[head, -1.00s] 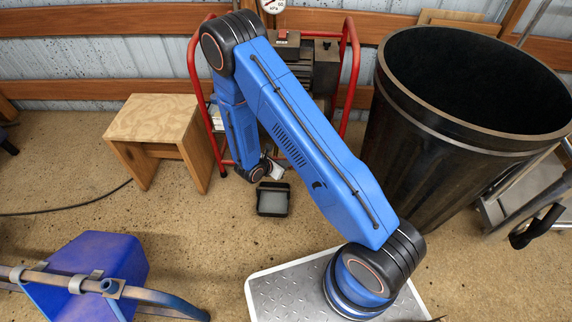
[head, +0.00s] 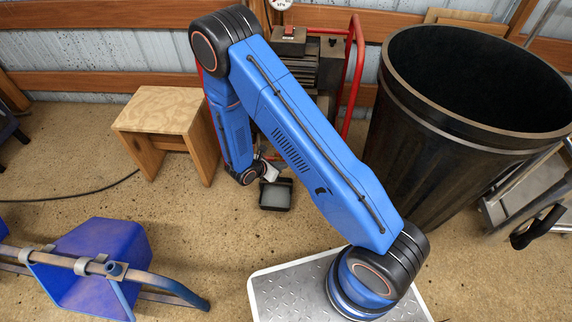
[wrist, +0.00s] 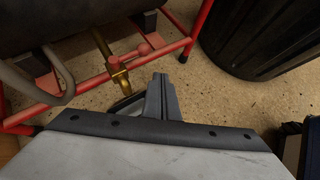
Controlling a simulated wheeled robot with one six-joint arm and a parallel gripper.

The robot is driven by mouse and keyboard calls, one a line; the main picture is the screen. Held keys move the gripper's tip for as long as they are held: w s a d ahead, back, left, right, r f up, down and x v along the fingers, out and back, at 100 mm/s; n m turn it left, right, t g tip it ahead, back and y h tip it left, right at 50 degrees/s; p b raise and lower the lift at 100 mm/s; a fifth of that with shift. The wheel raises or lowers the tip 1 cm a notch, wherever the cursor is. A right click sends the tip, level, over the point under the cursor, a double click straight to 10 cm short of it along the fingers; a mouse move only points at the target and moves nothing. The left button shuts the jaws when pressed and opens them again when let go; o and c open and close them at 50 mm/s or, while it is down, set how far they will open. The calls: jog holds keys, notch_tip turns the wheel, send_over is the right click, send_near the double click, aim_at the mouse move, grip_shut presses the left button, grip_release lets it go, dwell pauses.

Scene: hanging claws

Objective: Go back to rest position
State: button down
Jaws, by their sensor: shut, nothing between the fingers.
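My gripper (wrist: 160,95) shows in the wrist view as two dark fingers closed together beyond a grey housing with a black rim. Nothing is between the fingers. They point toward the speckled floor, beside the red-framed machine. In the head view my blue arm is folded, with its elbow high and its forearm hanging down in front of the red frame. The fingers cannot be made out clearly there.
A red-framed machine (head: 354,75) stands behind my arm. A large black bin (head: 420,150) is close on the right. A wooden stool (head: 165,110) stands left. A blue bucket-like part (head: 90,265) on a pipe is at lower left. Open floor lies between.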

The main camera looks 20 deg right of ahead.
jog(key=s+a+r, duration=0.3)
jog(key=s+r, duration=0.1)
jog(key=s, duration=0.1)
jog(key=shift+a+r, duration=0.15)
jog(key=shift+r, duration=0.25)
